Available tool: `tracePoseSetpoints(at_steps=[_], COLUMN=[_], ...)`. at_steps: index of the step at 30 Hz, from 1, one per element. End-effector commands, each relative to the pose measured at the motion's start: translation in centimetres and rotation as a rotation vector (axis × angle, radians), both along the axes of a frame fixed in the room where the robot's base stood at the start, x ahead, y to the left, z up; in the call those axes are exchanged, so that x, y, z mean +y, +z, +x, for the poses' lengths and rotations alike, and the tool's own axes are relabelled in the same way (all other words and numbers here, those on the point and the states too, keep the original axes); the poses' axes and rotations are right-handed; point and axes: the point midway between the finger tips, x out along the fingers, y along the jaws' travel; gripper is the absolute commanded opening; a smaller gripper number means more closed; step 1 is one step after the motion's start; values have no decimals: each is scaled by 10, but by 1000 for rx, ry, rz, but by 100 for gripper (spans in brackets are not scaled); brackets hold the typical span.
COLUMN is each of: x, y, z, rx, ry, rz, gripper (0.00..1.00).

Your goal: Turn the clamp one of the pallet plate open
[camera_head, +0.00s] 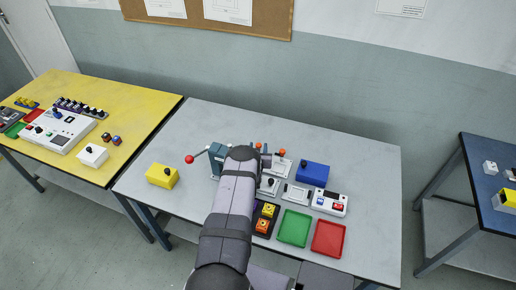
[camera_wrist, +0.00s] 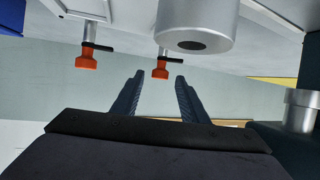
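My gripper (camera_wrist: 159,82) is open in the wrist view, its two dark fingers apart. An orange-tipped clamp (camera_wrist: 160,72) shows between or just beyond the fingertips, with a gap on each side; I cannot tell its depth. A second orange-tipped clamp (camera_wrist: 86,60) is to the left, clear of the fingers. Which one is clamp one I cannot tell. In the head view, small orange tips (camera_head: 282,152) stand by the light pallet plate (camera_head: 283,166). My arm hides part of that area and the fingers there.
A grey cylinder (camera_wrist: 197,22) with a dark hole is close above the fingers in the wrist view. A teal press-like stand (camera_head: 216,160) with a red-knobbed lever is left of my arm. A blue box (camera_head: 312,174), green tray (camera_head: 294,228) and red tray (camera_head: 328,238) are to the right.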

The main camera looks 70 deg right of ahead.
Motion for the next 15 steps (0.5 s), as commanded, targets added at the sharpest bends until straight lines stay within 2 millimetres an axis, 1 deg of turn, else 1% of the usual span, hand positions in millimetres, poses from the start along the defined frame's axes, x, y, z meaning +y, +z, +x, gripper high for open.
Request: tracePoseSetpoints(at_steps=[8, 15], x=[3, 17], y=[0, 6], z=[-1, -5], rx=[0, 0], ry=[0, 0], rz=[3, 3], gripper=[40, 40])
